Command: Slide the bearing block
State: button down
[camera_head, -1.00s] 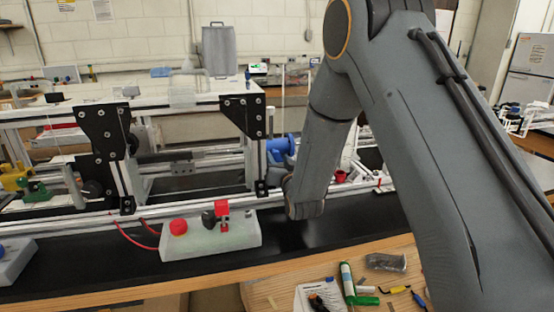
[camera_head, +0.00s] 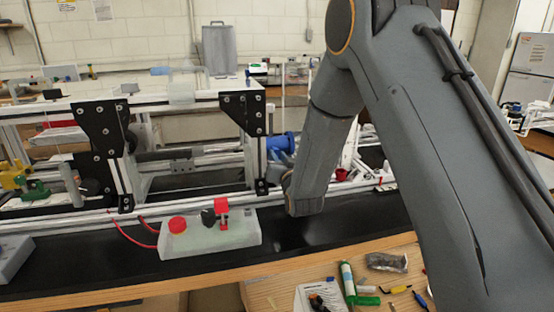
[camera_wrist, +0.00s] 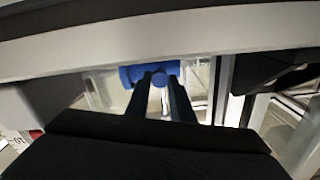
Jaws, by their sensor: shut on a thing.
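A blue cylindrical part (camera_head: 283,143) shows on the extrusion frame, just right of the right black bracket plate. I take it to be the bearing block, but its shape is too partly hidden to be sure. In the wrist view the blue part (camera_wrist: 135,75) lies beyond my fingers, with a small blue knob (camera_wrist: 160,80) between the tips. My gripper (camera_wrist: 160,84) is shut on this knob. In the head view my forearm reaches down to the frame at the blue part, and the fingers cannot be made out.
Black bracket plates (camera_head: 104,133) and (camera_head: 243,108) stand on the frame, with a rail between them. A pale control box (camera_head: 210,238) with red buttons and cables sits in front on the black bench top. Tools lie on the wooden table at lower right.

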jog(key=c, duration=1.5)
grip_release()
jog(key=shift+c, duration=0.2)
jog(key=shift+s, duration=0.15)
jog(key=b+v, duration=0.1)
jog(key=v, duration=0.6)
jog(key=shift+s+d+b, duration=0.1)
jog(key=shift+s+b, duration=0.2)
jog(key=shift+b, duration=0.05)
